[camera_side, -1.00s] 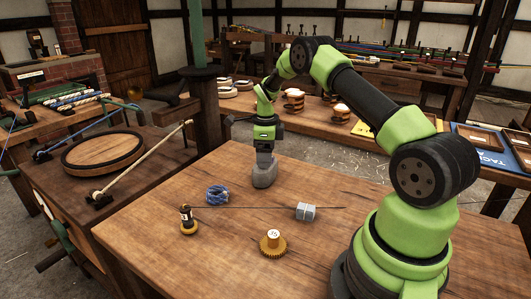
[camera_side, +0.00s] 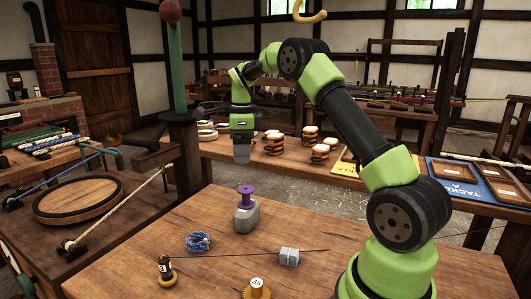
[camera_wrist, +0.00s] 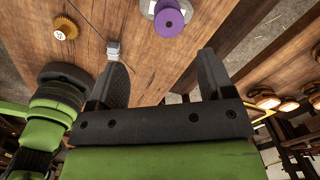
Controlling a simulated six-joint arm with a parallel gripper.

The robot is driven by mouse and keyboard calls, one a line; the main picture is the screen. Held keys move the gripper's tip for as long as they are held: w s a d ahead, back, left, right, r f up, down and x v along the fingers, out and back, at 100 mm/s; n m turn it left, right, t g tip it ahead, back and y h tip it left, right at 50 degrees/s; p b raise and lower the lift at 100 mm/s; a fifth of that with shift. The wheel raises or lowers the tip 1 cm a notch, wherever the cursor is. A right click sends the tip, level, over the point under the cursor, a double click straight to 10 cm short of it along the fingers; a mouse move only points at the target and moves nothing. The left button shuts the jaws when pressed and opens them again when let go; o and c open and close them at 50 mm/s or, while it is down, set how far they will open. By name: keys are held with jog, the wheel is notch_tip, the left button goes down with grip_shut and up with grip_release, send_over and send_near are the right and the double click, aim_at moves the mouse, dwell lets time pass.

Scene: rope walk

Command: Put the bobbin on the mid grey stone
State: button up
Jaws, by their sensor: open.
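The purple bobbin (camera_side: 246,195) stands upright on top of the grey stone (camera_side: 246,217), near the far edge of the wooden table. In the wrist view the bobbin (camera_wrist: 169,22) is seen from above, with part of the stone (camera_wrist: 147,6) showing beside it at the top edge. My gripper (camera_side: 242,155) is above the bobbin in the side view, apart from it. In the wrist view my gripper (camera_wrist: 162,75) has its two fingers wide apart with nothing between them.
On the table (camera_side: 120,262) are a blue rope coil (camera_side: 198,242), a dark spool with a yellow base (camera_side: 166,270), a light grey block (camera_side: 289,257) by a thin dark rod, and a yellow toothed wheel (camera_side: 257,290). The table's right part is clear.

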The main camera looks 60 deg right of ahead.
jog(key=s+a+r+n+t, duration=0.2)
jog(key=s+a+r+n, duration=0.2)
jog(key=a+r+n, duration=0.25)
jog(key=s+a+r+n+t, duration=0.2)
jog(key=s+a+r+n, duration=0.35)
jog(key=a+n, duration=0.2)
jog(key=s+a+f+n+t+y, duration=0.2)
jog(key=s+a+n, duration=0.6)
jog(key=s+n, duration=0.3)
jog(key=shift+s+t, duration=0.4)
